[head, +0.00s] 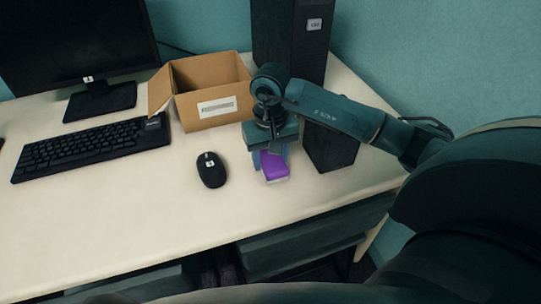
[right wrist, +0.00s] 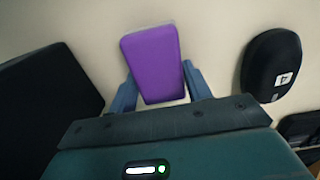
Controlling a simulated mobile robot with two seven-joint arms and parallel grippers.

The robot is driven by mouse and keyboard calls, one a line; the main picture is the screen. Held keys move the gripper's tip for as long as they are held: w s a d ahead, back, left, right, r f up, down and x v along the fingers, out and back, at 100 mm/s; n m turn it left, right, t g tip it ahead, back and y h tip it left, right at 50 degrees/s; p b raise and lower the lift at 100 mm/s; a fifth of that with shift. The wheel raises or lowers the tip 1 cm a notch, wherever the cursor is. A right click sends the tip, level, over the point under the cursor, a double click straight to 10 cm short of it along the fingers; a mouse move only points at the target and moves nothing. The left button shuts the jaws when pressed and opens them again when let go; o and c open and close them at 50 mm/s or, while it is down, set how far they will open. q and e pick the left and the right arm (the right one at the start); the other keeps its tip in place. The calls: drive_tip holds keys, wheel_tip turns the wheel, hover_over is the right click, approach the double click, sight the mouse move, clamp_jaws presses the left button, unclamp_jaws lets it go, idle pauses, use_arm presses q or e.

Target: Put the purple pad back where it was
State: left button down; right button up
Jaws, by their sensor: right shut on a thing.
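The purple pad (head: 274,170) is at the desk's right part, between the black mouse and a dark box. My right gripper (head: 271,158) points down over it and is shut on it. In the right wrist view the purple pad (right wrist: 154,65) sits between the two blue-grey fingers of the right gripper (right wrist: 160,88), with a pale edge at its far end. It is on or just above the desk; I cannot tell which. My left gripper is not in view.
A black mouse (head: 211,170) lies left of the pad. A dark box (head: 330,148) stands close on the right, a tall dark tower (head: 290,40) behind. An open cardboard box (head: 206,90), a keyboard (head: 90,148) and a monitor (head: 75,45) occupy the back left. The desk's front (head: 140,225) is clear.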

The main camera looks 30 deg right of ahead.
drive_tip(key=shift+f, duration=0.15)
drive_tip(key=o, duration=0.9)
drive_tip(key=shift+o, duration=0.2)
